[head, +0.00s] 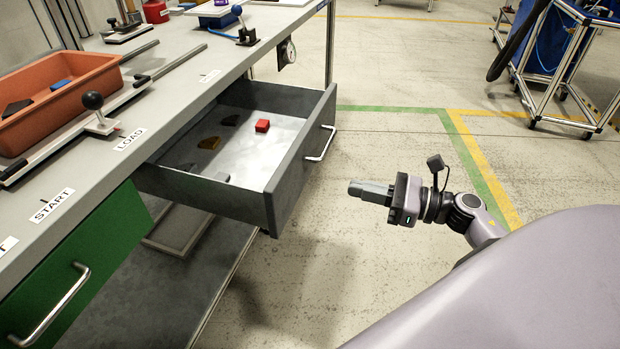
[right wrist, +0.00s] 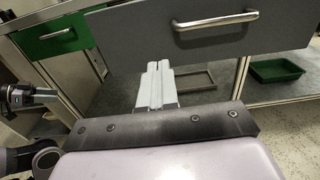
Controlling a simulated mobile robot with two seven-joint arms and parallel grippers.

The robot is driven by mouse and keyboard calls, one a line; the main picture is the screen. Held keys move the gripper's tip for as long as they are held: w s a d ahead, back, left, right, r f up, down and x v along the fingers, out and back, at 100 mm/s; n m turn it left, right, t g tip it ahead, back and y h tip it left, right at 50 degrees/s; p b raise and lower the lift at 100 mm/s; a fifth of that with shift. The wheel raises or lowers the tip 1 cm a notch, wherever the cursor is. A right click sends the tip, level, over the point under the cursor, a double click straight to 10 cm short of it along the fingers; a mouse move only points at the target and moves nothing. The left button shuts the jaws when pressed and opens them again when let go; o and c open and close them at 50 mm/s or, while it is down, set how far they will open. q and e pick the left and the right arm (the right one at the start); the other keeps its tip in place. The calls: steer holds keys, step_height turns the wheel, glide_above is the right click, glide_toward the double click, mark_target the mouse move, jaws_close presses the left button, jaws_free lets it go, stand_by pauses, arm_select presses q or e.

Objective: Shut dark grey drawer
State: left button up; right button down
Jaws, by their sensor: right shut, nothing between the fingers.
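The dark grey drawer (head: 300,165) is pulled well out of the workbench in the head view. Its front carries a silver bar handle (head: 322,145). A red block (head: 262,126) and several small dark or brownish pieces lie inside. My right gripper (head: 352,190) is shut and empty, to the right of the drawer front and apart from it, pointing left. In the right wrist view the drawer front (right wrist: 135,45) and handle (right wrist: 215,20) lie ahead of the shut fingers (right wrist: 158,66). A dark part at that view's left edge may be my left gripper; its jaws are unclear.
A closed green drawer (head: 85,260) with its own handle is at the lower left. The bench top (head: 185,95) holds an orange tray (head: 60,88) and lever clamps. Open floor lies between the bench and my right arm. A green tray (right wrist: 275,70) sits low at the right.

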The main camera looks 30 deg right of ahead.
mark_target(299, 176)
steer(key=x, duration=1)
steer(key=shift+p, duration=0.4)
arm_select(q)
steer(key=shift+r, duration=0.5)
steer(key=shift+f, duration=0.1)
arm_select(e)
steer(key=shift+w+a, duration=0.1)
